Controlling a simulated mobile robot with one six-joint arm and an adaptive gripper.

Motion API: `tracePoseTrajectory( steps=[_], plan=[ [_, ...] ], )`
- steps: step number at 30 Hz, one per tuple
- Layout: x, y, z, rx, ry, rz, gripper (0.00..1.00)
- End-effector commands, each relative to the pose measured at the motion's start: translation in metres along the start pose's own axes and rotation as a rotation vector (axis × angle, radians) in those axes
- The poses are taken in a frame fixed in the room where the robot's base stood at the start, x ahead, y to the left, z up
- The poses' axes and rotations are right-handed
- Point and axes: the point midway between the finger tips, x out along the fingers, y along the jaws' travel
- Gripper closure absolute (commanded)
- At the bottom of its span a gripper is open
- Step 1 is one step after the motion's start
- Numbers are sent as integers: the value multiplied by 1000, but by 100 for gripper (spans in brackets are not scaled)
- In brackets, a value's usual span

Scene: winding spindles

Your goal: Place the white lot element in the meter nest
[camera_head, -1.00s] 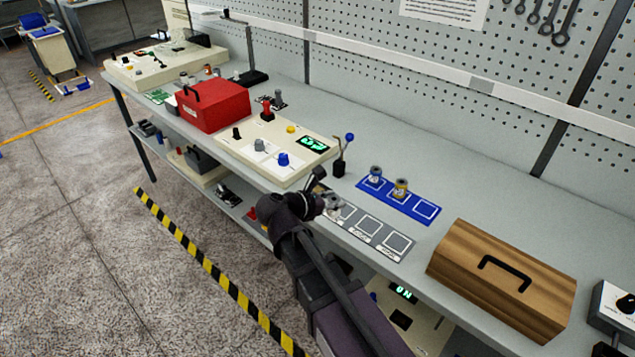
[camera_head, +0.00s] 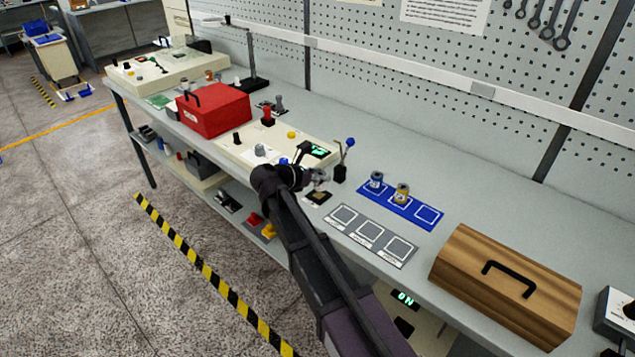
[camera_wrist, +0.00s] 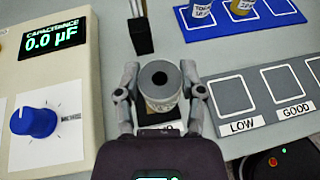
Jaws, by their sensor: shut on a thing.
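My gripper (camera_wrist: 160,98) is shut on the white lot element (camera_wrist: 160,82), a short pale cylinder with a dark centre hole and a label on its side. The element is upright between the fingers. In the head view my gripper (camera_head: 317,180) is just right of the capacitance meter (camera_head: 270,148). A small dark square pad (camera_head: 320,197) with a light label, apparently the meter nest, lies on the bench below the gripper. In the wrist view the element and fingers partly hide this pad. I cannot tell whether the element touches it. The meter display (camera_wrist: 52,33) reads 0.0 µF.
A grey mat (camera_head: 368,237) with labelled empty squares lies to the right. A blue mat (camera_head: 424,222) behind it holds two cans. A blue-knobbed lever (camera_head: 343,160) stands close behind the gripper. A wooden box (camera_head: 505,285) and a red toolbox (camera_head: 213,112) stand farther off.

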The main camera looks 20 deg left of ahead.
Motion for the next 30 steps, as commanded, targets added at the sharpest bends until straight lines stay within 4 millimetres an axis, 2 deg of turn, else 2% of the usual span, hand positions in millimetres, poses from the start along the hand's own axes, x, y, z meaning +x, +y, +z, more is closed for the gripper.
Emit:
tracePoseTrajectory(
  steps=[8,14,24,30],
  plan=[
    [1,0,0,0,0,-1,97],
    [7,14,1,1,0,-1,97],
    [18,11,-27,1,0,-1,97],
    [20,11,-32,1,0,-2,97]
  ],
)
